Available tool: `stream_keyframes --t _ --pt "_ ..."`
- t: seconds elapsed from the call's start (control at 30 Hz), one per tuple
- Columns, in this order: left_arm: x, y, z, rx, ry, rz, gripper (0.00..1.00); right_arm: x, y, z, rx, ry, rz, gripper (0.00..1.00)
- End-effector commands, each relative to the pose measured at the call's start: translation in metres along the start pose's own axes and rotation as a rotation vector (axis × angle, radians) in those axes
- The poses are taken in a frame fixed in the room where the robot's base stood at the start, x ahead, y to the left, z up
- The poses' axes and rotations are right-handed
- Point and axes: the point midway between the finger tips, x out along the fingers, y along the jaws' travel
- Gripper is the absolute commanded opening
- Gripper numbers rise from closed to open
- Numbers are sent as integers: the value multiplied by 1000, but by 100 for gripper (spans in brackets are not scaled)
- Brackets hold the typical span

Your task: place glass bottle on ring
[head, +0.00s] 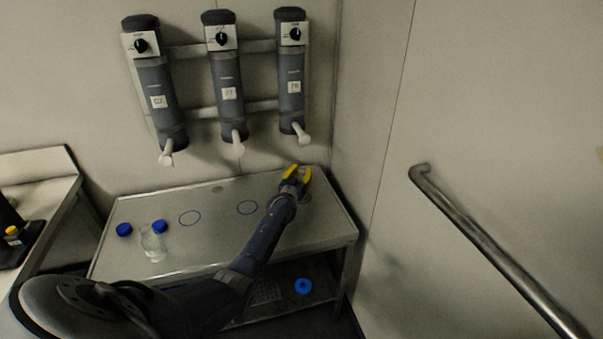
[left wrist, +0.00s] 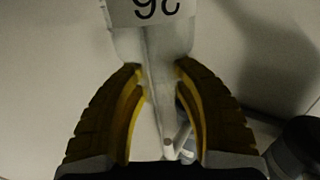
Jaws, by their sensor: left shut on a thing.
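My left gripper (head: 298,173) reaches over the right end of the metal table, with its yellow fingers at the right ring (head: 306,198). It is shut on a clear glass bottle (left wrist: 160,50), which shows between the fingers in the left wrist view with a white label; the bottle is hard to make out in the head view. I cannot tell whether its base touches the table. The middle ring (head: 247,208) and left ring (head: 190,218) are bare blue outlines. Another clear glass vessel (head: 152,245) stands at the table's left. My right gripper is out of view.
Blue caps (head: 124,230) (head: 160,226) lie by the left vessel. A blue object (head: 303,286) lies on the lower shelf. Three grey dispensers (head: 228,90) hang on the wall above the table. A wall and metal rail (head: 490,245) bound the right side.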

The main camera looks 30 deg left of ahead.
Motion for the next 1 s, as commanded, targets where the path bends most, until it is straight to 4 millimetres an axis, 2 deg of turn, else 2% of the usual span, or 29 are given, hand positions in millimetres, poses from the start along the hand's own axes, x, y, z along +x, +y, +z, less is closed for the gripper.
stream_keyframes --t 0.27,0.3,0.5,0.8,1.0 --pt "0 0 1 -1 1 0 0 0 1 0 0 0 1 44" --pt "0 0 1 -1 0 0 35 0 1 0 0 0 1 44" --pt "0 0 1 0 0 0 57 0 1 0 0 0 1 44" --pt "0 0 -1 0 0 0 57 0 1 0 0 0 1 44" --pt "-14 1 1 -2 0 1 57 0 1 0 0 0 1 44"
